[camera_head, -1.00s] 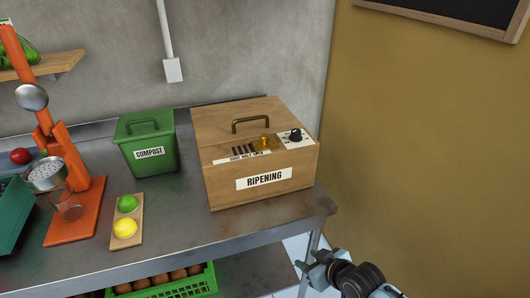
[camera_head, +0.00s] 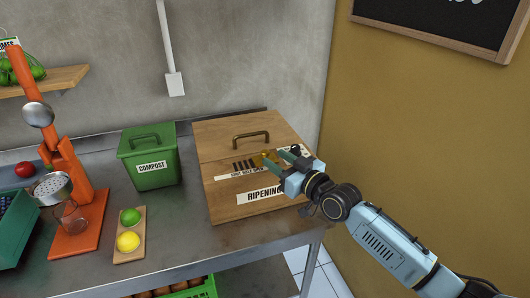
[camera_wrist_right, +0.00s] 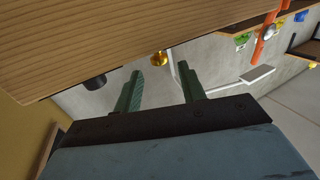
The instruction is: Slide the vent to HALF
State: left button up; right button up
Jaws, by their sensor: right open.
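The wooden ripening box (camera_head: 225,203) stands on the steel bench. Its sloped front carries dark vent slots (camera_head: 243,164), a brass vent knob (camera_head: 266,158) and a SHUT HALF OPEN label (camera_head: 238,172). The knob is at the right of the slots, by the OPEN end. My right gripper (camera_head: 278,157) is open and empty, just right of the knob, partly covering that area. In the right wrist view the brass knob (camera_wrist_right: 159,59) shows beyond the gap between my green fingertips (camera_wrist_right: 161,72), apart from them. My left gripper is not in view.
A black dial (camera_head: 296,149) on the box sits close to my right gripper; it also shows in the wrist view (camera_wrist_right: 95,82). The green compost bin (camera_head: 150,172) stands left of the box. A board with a lime and a lemon (camera_head: 128,242) lies further left.

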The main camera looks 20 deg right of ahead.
aim_at(268, 154)
jog(key=shift+x, duration=2.75)
grip_shut()
